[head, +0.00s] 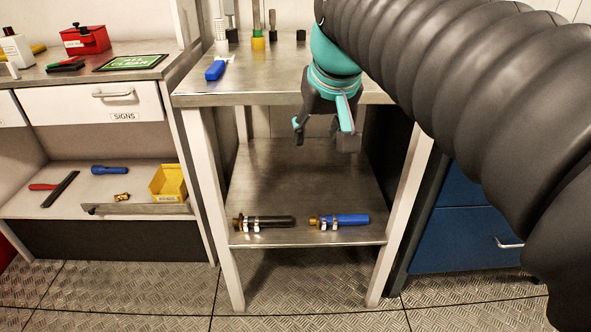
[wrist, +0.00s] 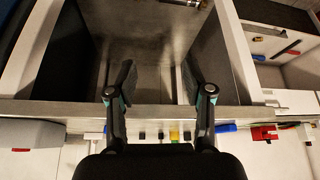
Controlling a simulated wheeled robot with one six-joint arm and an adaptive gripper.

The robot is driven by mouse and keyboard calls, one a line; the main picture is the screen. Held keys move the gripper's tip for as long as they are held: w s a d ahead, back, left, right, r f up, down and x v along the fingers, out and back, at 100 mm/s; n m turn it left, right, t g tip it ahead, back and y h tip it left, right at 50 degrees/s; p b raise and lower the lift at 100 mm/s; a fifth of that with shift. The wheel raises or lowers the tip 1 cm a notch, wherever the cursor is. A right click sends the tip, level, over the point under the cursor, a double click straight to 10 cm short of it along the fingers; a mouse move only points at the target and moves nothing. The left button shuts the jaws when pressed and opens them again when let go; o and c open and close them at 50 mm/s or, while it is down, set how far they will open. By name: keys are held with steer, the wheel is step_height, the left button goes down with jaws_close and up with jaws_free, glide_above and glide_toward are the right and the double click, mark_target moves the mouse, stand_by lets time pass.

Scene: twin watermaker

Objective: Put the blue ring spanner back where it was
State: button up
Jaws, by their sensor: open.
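I cannot clearly make out a ring shape on any blue tool. A short blue object (head: 215,70) lies near the left front of the steel bench top, and it also shows in the wrist view (wrist: 226,128). A blue-handled tool with a brass end (head: 345,220) lies on the lower shelf (head: 300,180), in white clips near the front edge. My gripper (head: 322,138) is open and empty, pointing down in front of the bench edge, above the lower shelf. In the wrist view, its two fingers (wrist: 162,90) are apart with nothing between them.
A black-handled tool (head: 268,222) lies left of the blue-handled one. Several upright tools stand at the bench back. The left cabinet holds a red box (head: 86,40), a green sign (head: 131,62), a blue torch-like item (head: 108,170) and a yellow bin (head: 169,183). White legs flank the shelf.

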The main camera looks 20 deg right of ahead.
steer(key=s+a+f, duration=0.1)
steer(key=s+f, duration=0.4)
steer(key=f, duration=0.3)
steer(key=s+a+f+n, duration=0.1)
steer(key=s+a+f, duration=0.1)
steer(key=s+f, duration=0.4)
step_height(320, 180, down, 2)
steer(key=shift+s+f, duration=0.1)
steer(key=shift+s, duration=0.15)
steer(key=shift+a, duration=0.1)
